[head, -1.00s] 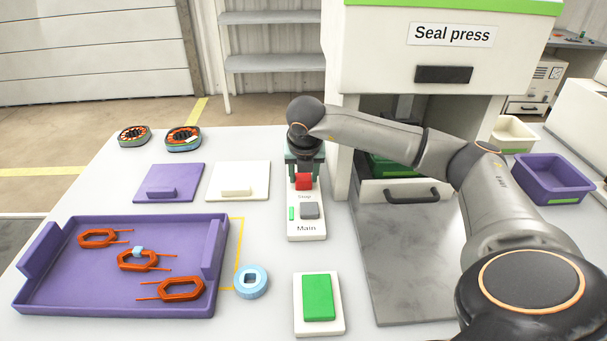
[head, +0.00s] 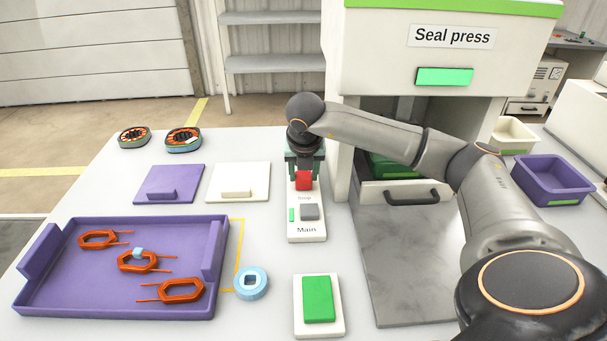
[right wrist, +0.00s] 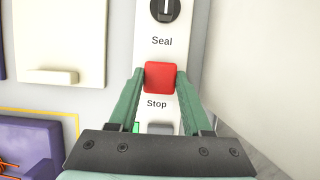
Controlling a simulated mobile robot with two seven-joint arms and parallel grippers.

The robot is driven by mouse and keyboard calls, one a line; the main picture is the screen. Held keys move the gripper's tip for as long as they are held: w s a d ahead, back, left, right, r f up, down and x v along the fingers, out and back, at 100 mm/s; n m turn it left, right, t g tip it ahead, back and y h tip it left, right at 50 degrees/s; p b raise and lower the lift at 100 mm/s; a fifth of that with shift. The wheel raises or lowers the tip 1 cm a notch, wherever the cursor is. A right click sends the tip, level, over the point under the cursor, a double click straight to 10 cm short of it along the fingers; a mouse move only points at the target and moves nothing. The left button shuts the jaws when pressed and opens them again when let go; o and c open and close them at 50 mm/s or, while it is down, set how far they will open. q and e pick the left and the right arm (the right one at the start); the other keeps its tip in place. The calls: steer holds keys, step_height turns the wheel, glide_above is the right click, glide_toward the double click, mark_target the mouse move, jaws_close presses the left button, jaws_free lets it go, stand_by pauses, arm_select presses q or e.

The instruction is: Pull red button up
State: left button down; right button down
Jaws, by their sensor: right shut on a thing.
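The red button (head: 304,180) sits on the upper part of a white control panel (head: 306,232) marked Main. In the right wrist view the red button (right wrist: 161,77) lies between the labels Seal and Stop. My right gripper (head: 304,176) is over the panel, and its two green fingers (right wrist: 160,80) are shut on the red button from both sides. The panel's upper end is hidden behind the gripper in the head view. The Seal press (head: 430,45) has a lit green indicator (head: 445,77) on its front. My left gripper is not in view.
A purple tray (head: 120,303) with several orange coils is at the left. A light-blue ring (head: 250,283) and a green button on a white base (head: 319,299) lie in front. The press wall stands close to the right of the panel.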

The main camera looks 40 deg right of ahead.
steer(key=c, duration=0.6)
jaws_free()
steer(key=shift+r, duration=0.25)
steer(key=shift+o, duration=1.4)
steer(key=shift+f, duration=0.1)
steer(key=p+v, duration=0.1)
steer(key=v, duration=1.1)
steer(key=shift+r, duration=0.3)
steer(key=shift+s+a+f, duration=0.1)
steer(key=shift+s+a, duration=0.05)
